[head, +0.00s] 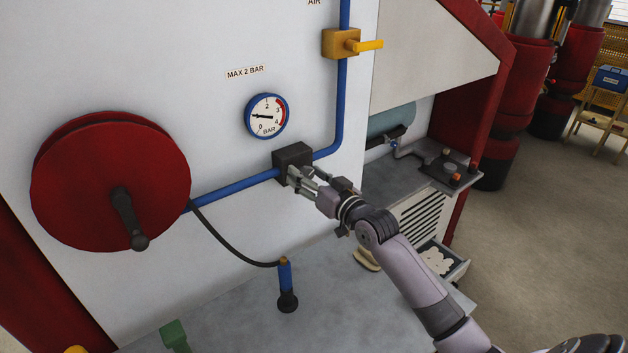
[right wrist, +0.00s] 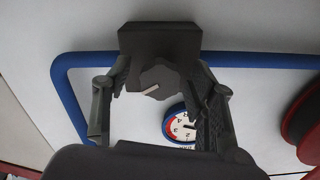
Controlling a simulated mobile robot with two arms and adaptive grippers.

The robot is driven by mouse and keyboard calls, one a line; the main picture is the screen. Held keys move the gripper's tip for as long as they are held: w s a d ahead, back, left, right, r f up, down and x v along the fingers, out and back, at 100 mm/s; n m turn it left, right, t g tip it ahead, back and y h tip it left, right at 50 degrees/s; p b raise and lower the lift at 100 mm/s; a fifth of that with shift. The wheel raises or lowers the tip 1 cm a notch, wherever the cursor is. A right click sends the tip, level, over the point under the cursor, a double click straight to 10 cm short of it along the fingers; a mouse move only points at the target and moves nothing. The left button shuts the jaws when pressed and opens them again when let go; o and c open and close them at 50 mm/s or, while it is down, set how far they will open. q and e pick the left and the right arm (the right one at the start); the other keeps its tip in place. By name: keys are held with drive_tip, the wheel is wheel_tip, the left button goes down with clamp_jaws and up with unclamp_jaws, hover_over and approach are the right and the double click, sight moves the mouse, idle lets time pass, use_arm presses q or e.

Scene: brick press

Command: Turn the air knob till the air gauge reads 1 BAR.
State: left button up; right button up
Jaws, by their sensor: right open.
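The air gauge (head: 267,116) is a round white dial with a blue rim and a red band. Its needle points left, between the 0 and the 2, about where 1 lies; the numeral 1 is not legible. The dark regulator block (head: 291,160) sits on the blue pipe below the gauge. In the right wrist view the dark air knob (right wrist: 158,78) with a white mark stands on the block. My right gripper (head: 306,180) is open at the block, its fingers either side of the knob with gaps showing. My left gripper is not in view.
A red hose reel (head: 105,185) with a crank is on the panel at left. A yellow valve (head: 341,43) is on the pipe above. A blue-handled nozzle (head: 286,278) stands on the grey surface below, with its hose hanging from the reel.

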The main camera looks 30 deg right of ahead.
drive_tip(key=s+d, duration=0.1)
drive_tip(key=s, duration=1)
drive_tip(key=shift+s+d, duration=0.35)
drive_tip(key=shift+s, duration=0.05)
